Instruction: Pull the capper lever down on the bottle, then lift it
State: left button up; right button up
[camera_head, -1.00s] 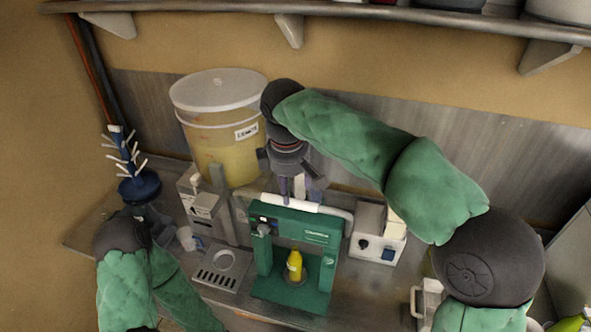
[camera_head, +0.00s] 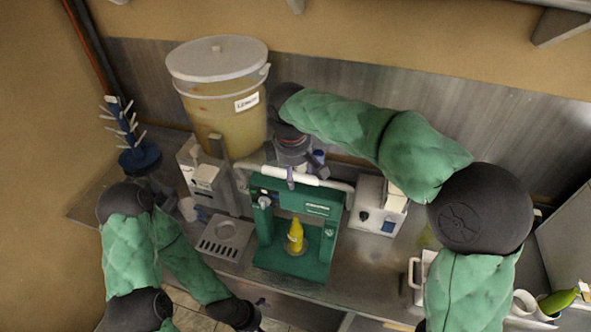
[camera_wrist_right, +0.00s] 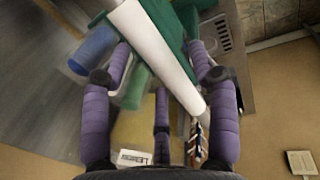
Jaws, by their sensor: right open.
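The green bottle capper (camera_head: 316,210) stands on the counter with its white lever bar (camera_head: 322,182) across the top. A yellow bottle (camera_head: 295,234) stands upright on the capper's base, under its head. My right gripper (camera_head: 296,178) is open and points down at the lever bar. In the right wrist view its purple fingers are spread on both sides of the white bar (camera_wrist_right: 158,48); I cannot tell whether they touch it. My left gripper (camera_head: 258,305) is low by the counter's front edge, mostly cut off, and its jaws cannot be made out.
A large lidded bucket (camera_head: 223,100) stands behind to the left. A grey dispenser with a drip tray (camera_head: 225,239) is left of the capper, and a white box with a blue switch (camera_head: 376,208) is right of it. A blue bottle tree (camera_head: 138,158) stands far left.

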jog(key=shift+w+f, duration=0.25)
jog(key=shift+s, duration=0.15)
grip_shut()
